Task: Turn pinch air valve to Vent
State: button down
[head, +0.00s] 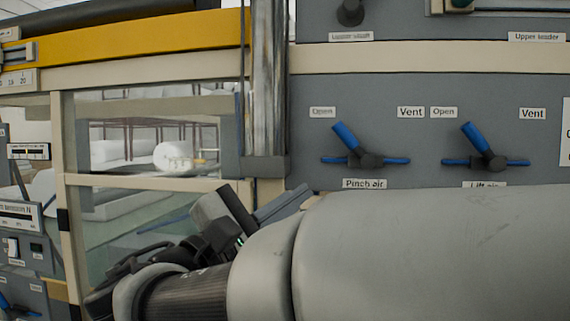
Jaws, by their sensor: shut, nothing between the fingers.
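The pinch air valve (345,137) is on the grey panel right of centre, above its "Pinch air" label (364,184). Its blue lever tilts up and left, towards the "Open" label (322,112). The "Vent" label (410,112) is at the valve's upper right. My gripper (301,194) shows below and left of the valve, apart from the lever in the picture. Its fingers point up and right; they look shut and empty, and are partly hidden by my arm.
The lift air valve (474,140) stands to the right, its blue lever also tilted up-left. A metal column (267,80) rises left of the panel. A glazed frame (150,186) with white rolls behind it is at left. My forearm covers the lower right.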

aim_at(353, 145)
jog(key=a, duration=0.1)
jog(key=a+r+t, duration=0.1)
jog(key=a, duration=0.1)
jog(key=shift+s+r+n+t, duration=0.15)
jog(key=shift+r+n+t, duration=0.1)
jog(key=shift+n+t, duration=0.05)
jog(key=x, duration=0.4)
jog(key=s+d+r+p+x, duration=0.1)
jog(key=x, duration=0.3)
jog(key=s+p+x, duration=0.1)
jog(key=x, duration=0.3)
jog(key=shift+w+d+r, duration=0.35)
jog(key=shift+d, duration=0.1)
